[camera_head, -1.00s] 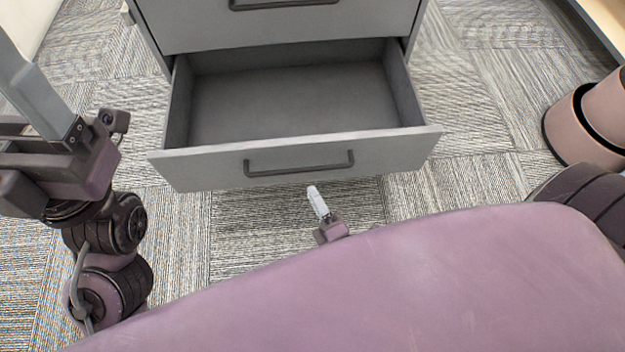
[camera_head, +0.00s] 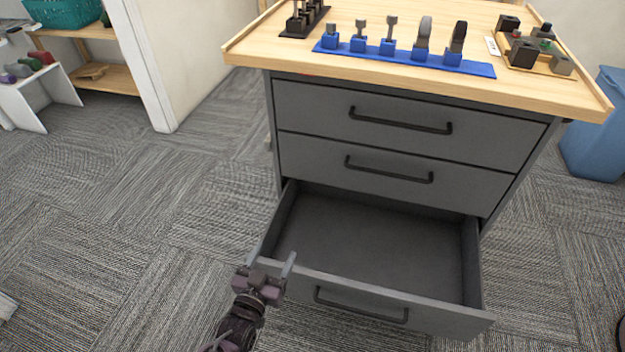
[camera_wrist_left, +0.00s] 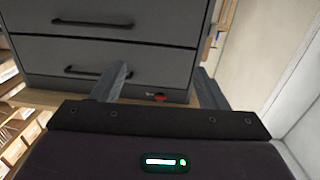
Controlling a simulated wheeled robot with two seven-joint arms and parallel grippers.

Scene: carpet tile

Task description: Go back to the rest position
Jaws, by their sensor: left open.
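My left gripper (camera_head: 270,261) is in the lower left middle of the head view, close to the left front corner of the open bottom drawer (camera_head: 455,312). I cannot tell if it touches the drawer front. Its two fingers are apart with nothing between them. In the left wrist view the open fingers (camera_wrist_left: 160,86) also show empty, with the grey cabinet (camera_wrist_left: 160,60) beyond them. The drawer is pulled out and looks empty inside. My right gripper is not in the head view.
The cabinet's wooden top (camera_head: 400,78) carries a blue tool rack (camera_head: 478,68), a black rack (camera_head: 290,33) and a wooden tray (camera_head: 563,71). A blue bin (camera_head: 597,140) stands at the right. Shelves (camera_head: 105,77) stand upper left. Carpet (camera_head: 130,215) at the left is clear.

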